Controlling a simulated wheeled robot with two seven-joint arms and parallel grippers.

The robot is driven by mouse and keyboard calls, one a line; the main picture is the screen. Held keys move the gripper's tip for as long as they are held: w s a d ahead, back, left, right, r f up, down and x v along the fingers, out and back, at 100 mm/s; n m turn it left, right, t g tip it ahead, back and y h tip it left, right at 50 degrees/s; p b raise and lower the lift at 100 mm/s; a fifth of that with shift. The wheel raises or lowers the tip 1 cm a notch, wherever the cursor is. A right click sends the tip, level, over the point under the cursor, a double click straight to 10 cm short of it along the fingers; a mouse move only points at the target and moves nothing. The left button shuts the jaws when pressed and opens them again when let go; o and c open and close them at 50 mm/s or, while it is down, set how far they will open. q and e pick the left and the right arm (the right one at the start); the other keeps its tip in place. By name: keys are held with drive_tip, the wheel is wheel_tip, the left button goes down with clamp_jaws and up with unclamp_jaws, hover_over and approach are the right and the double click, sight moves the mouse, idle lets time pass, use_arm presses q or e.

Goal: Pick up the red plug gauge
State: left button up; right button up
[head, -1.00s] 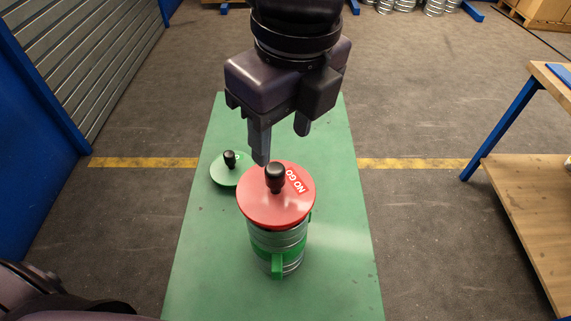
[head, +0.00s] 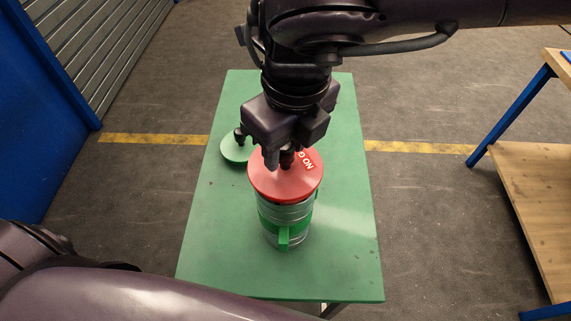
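The red plug gauge (head: 273,182) is a red disc with white "NO GO" lettering and a dark knob. It sits on top of the upright spiral duct (head: 287,218), a silvery tube with green bands, on the green table. My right gripper (head: 284,161) points down from above, its fingertips around the knob, low over the disc. The knob is partly hidden, and I cannot tell whether the fingers touch it. A green plug gauge (head: 236,150) with a dark knob lies on the table behind and left. My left gripper is out of view.
The green table (head: 345,255) is clear at the front and right. A wooden bench (head: 535,195) with blue legs stands at the right. A blue post and grey shutter are at the far left. My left arm covers the lower left.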

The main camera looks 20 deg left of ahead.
clamp_jaws()
drive_tip(key=shift+r, duration=0.1)
